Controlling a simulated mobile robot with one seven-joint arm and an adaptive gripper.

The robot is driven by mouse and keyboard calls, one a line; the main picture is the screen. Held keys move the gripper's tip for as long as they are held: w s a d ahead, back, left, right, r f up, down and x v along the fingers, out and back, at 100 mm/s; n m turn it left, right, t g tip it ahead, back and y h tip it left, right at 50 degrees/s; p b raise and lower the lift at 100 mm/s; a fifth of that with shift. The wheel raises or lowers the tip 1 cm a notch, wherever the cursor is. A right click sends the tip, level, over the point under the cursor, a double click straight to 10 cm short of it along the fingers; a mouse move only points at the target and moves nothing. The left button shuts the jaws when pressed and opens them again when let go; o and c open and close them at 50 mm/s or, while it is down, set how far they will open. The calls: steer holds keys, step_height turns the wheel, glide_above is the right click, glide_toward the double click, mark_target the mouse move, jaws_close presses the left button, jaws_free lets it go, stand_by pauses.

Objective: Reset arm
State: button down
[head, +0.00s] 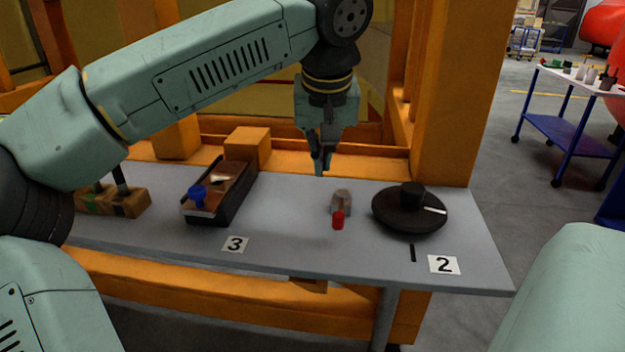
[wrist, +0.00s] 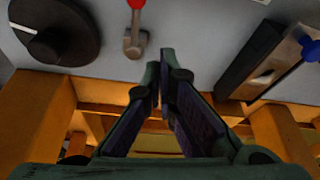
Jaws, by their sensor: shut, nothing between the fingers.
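My gripper (head: 320,168) hangs pointing down above the rear part of the grey table (head: 290,235). It is shut and empty. In the wrist view its fingers (wrist: 160,70) meet at the tips with nothing between them. My arm reaches in from the left, bent at the elbow, with its upper links across the left and top of the head view.
A hammer with a red handle end (head: 338,220) lies in front of my gripper. A black round object (head: 410,212) sits right. A dark tray (head: 212,214) holds a blue-knobbed item. Orange posts (head: 455,90) frame the table. A wooden block (head: 248,148) stands behind.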

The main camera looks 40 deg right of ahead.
steer(key=shift+v, duration=0.85)
steer(key=shift+d, duration=0.25)
steer(key=shift+s, duration=0.1)
